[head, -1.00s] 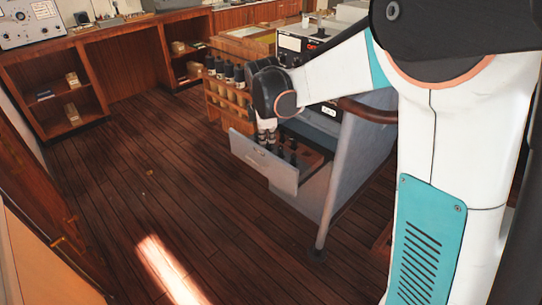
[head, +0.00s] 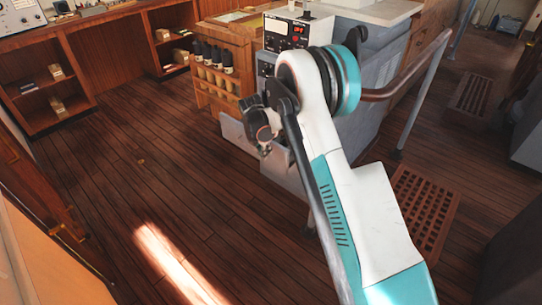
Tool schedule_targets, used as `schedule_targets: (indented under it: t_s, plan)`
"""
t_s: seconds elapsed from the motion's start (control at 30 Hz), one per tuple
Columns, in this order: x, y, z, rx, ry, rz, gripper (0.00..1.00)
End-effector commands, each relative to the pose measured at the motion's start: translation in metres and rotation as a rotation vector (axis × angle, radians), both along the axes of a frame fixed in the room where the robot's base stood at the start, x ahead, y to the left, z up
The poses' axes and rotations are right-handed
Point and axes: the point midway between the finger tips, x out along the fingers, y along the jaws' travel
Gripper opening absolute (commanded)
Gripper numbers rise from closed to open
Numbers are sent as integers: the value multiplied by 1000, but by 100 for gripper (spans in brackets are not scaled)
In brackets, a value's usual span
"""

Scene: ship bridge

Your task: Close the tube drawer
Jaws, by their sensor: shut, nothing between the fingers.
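The tube drawer (head: 232,131) is low on the grey console, and the left part of its pale grey front shows in the head view. My arm and gripper cover much of the rest, so its inside and the tubes are hidden. The front seems to stand out from the console, but how far I cannot tell. My gripper (head: 264,149) is shut and empty, pointing down at the drawer front. Whether it touches the front I cannot tell.
A wooden rack with dark bottles (head: 212,56) stands behind the drawer. A metal handrail (head: 427,85) runs right of the console, with a wooden grating (head: 425,208) on the floor. The plank floor (head: 140,165) to the left is clear.

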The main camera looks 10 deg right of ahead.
Motion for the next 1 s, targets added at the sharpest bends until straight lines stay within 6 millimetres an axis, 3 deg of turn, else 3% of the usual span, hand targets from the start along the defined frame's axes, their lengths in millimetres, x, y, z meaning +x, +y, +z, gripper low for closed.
schedule_targets:
  t_s: [0.47,0.7,1.0]
  plan:
    - [13,-18,-90,1,-1,-3,0]
    - [31,-44,-87,1,-2,-4,0]
    - [36,-50,-85,1,-2,-1,0]
